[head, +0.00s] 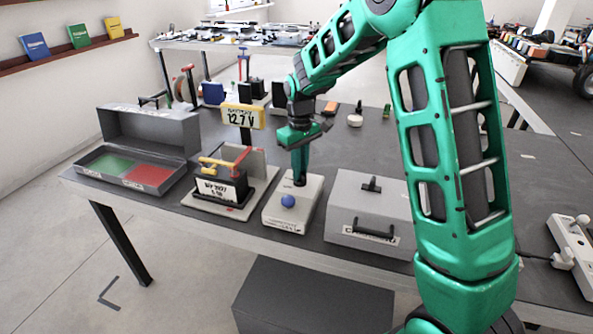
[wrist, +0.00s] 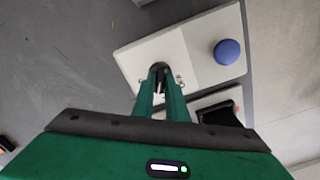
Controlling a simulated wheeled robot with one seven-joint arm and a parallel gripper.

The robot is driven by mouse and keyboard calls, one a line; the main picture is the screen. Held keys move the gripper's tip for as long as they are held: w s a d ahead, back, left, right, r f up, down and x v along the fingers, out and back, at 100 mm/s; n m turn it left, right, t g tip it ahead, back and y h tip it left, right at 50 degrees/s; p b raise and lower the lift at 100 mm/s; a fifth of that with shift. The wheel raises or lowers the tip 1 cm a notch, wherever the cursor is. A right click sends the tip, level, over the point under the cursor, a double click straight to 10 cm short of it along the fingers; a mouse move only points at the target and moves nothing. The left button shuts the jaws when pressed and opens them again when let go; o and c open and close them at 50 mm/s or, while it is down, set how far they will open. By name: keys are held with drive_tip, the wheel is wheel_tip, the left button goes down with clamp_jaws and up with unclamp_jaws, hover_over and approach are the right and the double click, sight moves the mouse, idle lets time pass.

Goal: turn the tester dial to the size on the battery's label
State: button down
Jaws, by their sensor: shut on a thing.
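The tester (head: 297,203) is a pale box on the table, with a blue round button (head: 288,201) on its front part. It also shows in the wrist view (wrist: 195,58) with the blue button (wrist: 227,51). My gripper (head: 300,183) points straight down over the back part of the tester. In the wrist view its fingers (wrist: 160,82) are shut on a small dark dial (wrist: 160,67). The dial's pointer and scale are mostly hidden. The battery (head: 222,188) is black with a white label, left of the tester; its label text is too small to read surely.
A yellow display (head: 243,116) reads 12.7 behind the battery. An open grey box (head: 140,150) with green and red compartments stands at the left. A grey case (head: 367,215) with a black handle stands close to the right of the tester.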

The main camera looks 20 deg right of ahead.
drive_tip(key=m, duration=0.4)
drive_tip(key=shift+w+d+r+m, duration=0.1)
drive_tip(key=shift+w+r+m, duration=0.05)
drive_tip(key=shift+w+m, duration=0.15)
drive_tip(key=m, duration=0.4)
drive_tip(key=shift+s, duration=0.1)
idle(0.4)
drive_tip(key=c, duration=1.8)
unclamp_jaws()
drive_tip(key=shift+s, duration=0.1)
drive_tip(key=shift+o, duration=0.2)
wheel_tip(320, 180, up, 10)
drive_tip(key=shift+r, duration=0.25)
